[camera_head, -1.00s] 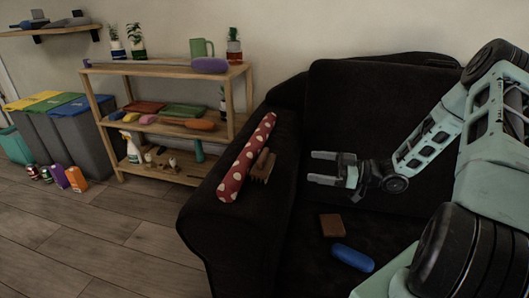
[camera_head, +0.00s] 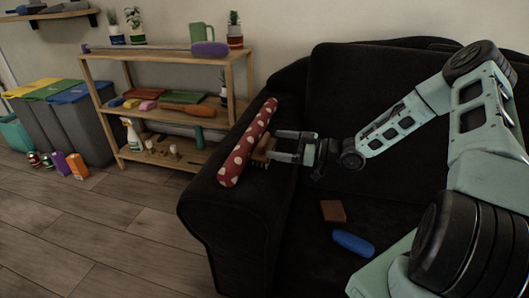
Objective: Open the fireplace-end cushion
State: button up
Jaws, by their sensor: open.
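A black sofa (camera_head: 225,200) fills the middle and right. Its dark seat cushion (camera_head: 300,235) lies flat, and its back cushion (camera_head: 370,85) stands upright; no fireplace shows, so I cannot tell which one is at the fireplace end. A red roll with white dots (camera_head: 248,142) lies along the left armrest. A brown brush (camera_head: 262,150) is beside it, partly hidden by my gripper. My gripper (camera_head: 274,146) is open and points left, with its fingertips at the brush. I cannot tell whether they touch it.
A brown block (camera_head: 333,211) and a blue rounded object (camera_head: 353,243) lie on the seat. A wooden shelf (camera_head: 150,100) with several items stands behind the armrest. Bins (camera_head: 70,125) are at the left. The floor at front left is clear.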

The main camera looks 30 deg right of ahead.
aim_at(268, 144)
jog(key=x, duration=0.2)
jog(key=b+x, duration=0.1)
jog(key=x, duration=0.1)
jog(key=shift+s+a+f, duration=0.1)
jog(key=shift+s+a, duration=0.1)
jog(key=shift+s, duration=0.05)
jog(key=shift+w+a, duration=0.35)
jog(key=shift+w, duration=0.05)
jog(key=c, duration=1.1)
jog(key=shift+c, duration=0.2)
notch_tip(268, 144, up, 10)
jog(key=p, duration=0.3)
jog(key=shift+s, duration=0.1)
